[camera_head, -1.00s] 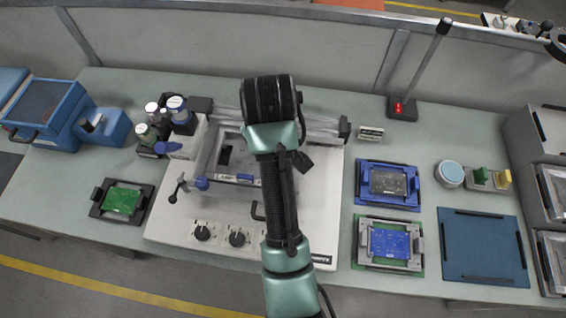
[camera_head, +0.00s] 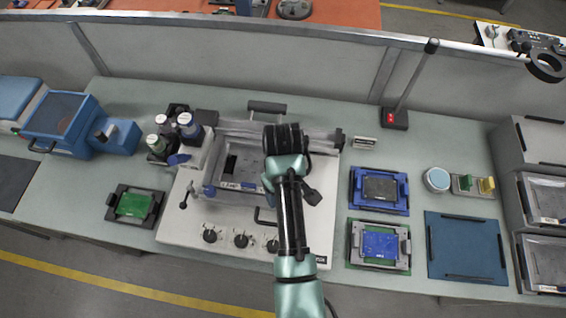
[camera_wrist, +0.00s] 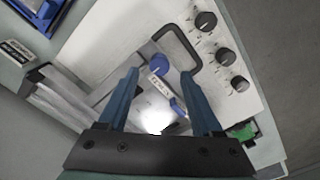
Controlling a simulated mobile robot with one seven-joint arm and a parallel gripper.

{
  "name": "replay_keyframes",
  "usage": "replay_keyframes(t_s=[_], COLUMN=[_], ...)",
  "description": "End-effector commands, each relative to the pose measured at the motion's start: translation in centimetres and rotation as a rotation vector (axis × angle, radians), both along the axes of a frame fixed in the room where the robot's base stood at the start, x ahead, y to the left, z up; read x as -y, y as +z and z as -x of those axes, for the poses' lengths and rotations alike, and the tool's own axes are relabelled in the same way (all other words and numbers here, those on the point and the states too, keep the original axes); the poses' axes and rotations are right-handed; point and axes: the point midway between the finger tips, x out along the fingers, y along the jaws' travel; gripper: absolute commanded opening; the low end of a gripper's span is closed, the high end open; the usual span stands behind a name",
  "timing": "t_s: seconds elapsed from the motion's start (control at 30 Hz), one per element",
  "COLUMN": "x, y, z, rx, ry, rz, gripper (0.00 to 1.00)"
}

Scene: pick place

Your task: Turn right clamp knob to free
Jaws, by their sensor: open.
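The stencil printer (camera_head: 180,225) is a white machine with a grey frame in the middle of the bench. Its right clamp knob (camera_wrist: 160,61) is blue and round, and shows between and just past my fingertips in the wrist view. The left clamp knob (camera_wrist: 178,104) is blue too; in the head view the left knob (camera_head: 209,190) sits at the frame's front left corner. My gripper (camera_wrist: 160,73) is open and empty, its two blue fingers spread above the frame. I cannot tell the height gap to the knob. In the head view my arm hides my gripper.
A black handle (camera_wrist: 184,42) stands close to the right clamp knob. Several black dials (camera_wrist: 225,56) line the front panel. Bottles (camera_head: 188,128) stand left of the printer. A blue board holder (camera_head: 355,192) and a grey one (camera_head: 354,248) lie to its right.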

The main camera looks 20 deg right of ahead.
Motion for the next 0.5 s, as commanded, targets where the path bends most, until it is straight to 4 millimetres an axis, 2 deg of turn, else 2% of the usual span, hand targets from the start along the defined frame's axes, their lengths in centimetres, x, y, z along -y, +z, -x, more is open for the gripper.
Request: replay_keyframes(t_s=[0.1, 0.2, 0.5], x=[-0.1, 0.0, 0.0], y=[-2.0, -3.2, -4.4], z=[0.1, 0.0, -0.1], rx=[-0.003, 0.0, 0.002], ry=[0.0, 0.0, 0.0], rz=[-0.001, -0.001, 0.001], gripper=[0.66, 0.66, 0.66])
